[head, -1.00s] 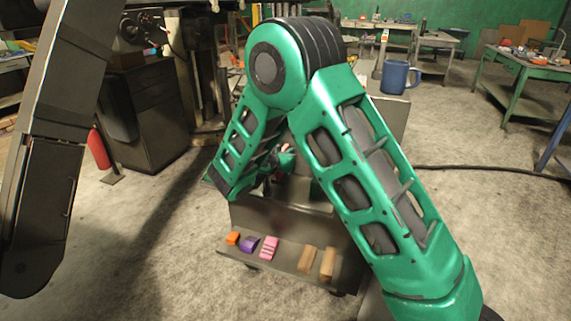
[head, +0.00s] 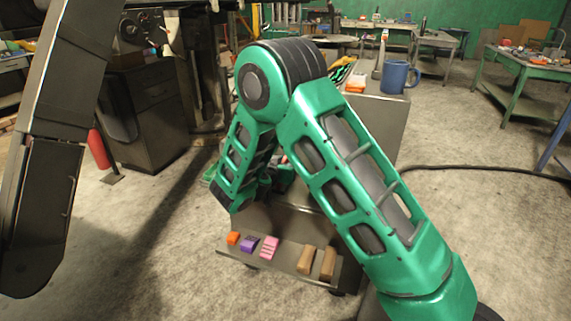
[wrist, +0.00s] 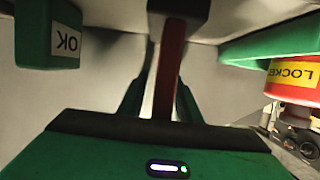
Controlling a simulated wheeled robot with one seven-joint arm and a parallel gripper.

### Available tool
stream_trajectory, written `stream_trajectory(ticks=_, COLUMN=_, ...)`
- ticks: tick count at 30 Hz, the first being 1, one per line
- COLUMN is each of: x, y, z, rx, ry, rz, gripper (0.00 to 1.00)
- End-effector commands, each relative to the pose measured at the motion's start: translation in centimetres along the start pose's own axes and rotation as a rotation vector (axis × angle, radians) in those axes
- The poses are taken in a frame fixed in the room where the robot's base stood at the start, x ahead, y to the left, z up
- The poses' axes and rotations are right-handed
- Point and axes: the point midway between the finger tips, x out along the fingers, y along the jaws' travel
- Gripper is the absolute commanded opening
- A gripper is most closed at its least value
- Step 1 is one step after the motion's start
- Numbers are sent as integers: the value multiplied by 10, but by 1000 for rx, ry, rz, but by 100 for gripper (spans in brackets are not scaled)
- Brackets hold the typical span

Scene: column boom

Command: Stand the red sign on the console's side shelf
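In the wrist view my gripper (wrist: 168,100) has its fingers on both sides of a thin red upright piece, which looks like the red sign (wrist: 170,65) seen edge-on. A dark block sits at the sign's far end. The sign's face is not visible. In the head view my arm hides the gripper and the sign. The console's side shelf (head: 284,259) sticks out low at the console's front. It holds an orange piece (head: 233,238), a purple piece (head: 249,244), a pink piece (head: 269,248) and two brown blocks (head: 317,262).
In the wrist view, a green block marked OK (wrist: 50,35) is at left and a red cylinder labelled LOCKED (wrist: 294,82) at right. A blue mug (head: 396,77) and an orange-and-white item (head: 355,83) stand on the console top. A dark cabinet (head: 145,115) stands at left.

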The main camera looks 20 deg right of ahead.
Motion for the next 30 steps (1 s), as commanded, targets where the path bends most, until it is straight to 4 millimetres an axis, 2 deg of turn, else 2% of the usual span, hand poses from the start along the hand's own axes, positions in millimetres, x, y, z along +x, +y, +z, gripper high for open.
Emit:
stream_trajectory(ticks=5, x=0, y=0, z=-2, rx=1, ry=0, rz=0, gripper=31)
stream_trajectory(ticks=8, x=-7, y=0, z=-2, rx=-1, ry=-1, rz=-2, gripper=31)
stream_trajectory(ticks=11, x=-21, y=-1, z=-2, rx=0, ry=-1, rz=-4, gripper=31)
stream_trajectory(ticks=21, x=-88, y=-1, z=-2, rx=-1, ry=0, rz=-3, gripper=31)
stream_trajectory(ticks=25, x=-106, y=-1, z=-2, rx=0, ry=-1, rz=-2, gripper=31)
stream_trajectory(ticks=30, x=-118, y=0, z=-2, rx=0, ry=0, rz=0, gripper=31)
